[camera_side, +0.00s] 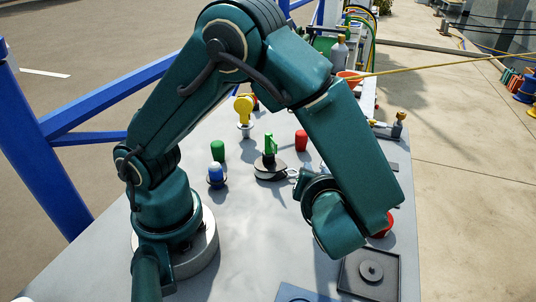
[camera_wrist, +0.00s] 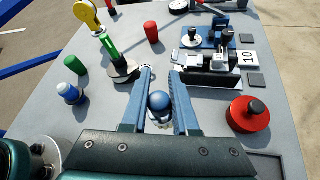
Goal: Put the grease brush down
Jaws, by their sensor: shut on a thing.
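In the wrist view my gripper (camera_wrist: 162,72) points down over the grey table, its two long blue fingers on either side of a thing with a round blue knob. I take this thing to be the grease brush (camera_wrist: 159,101); its lower part is hidden, and I cannot tell whether it touches the table. In the side view my wrist link hides the fingers and the brush. A winch with a green handle (camera_wrist: 122,68) stands just beyond and left of the fingers; it also shows in the side view (camera_side: 270,167).
A red disc with a dark knob (camera_wrist: 248,116) stands right of my fingers. Black-levered clutches (camera_wrist: 212,66) are beyond it. A black tray (camera_side: 345,285) lies at the near right. Green (camera_side: 218,151), red (camera_side: 301,141) and blue-white (camera_side: 216,175) cylinders stand around the winch.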

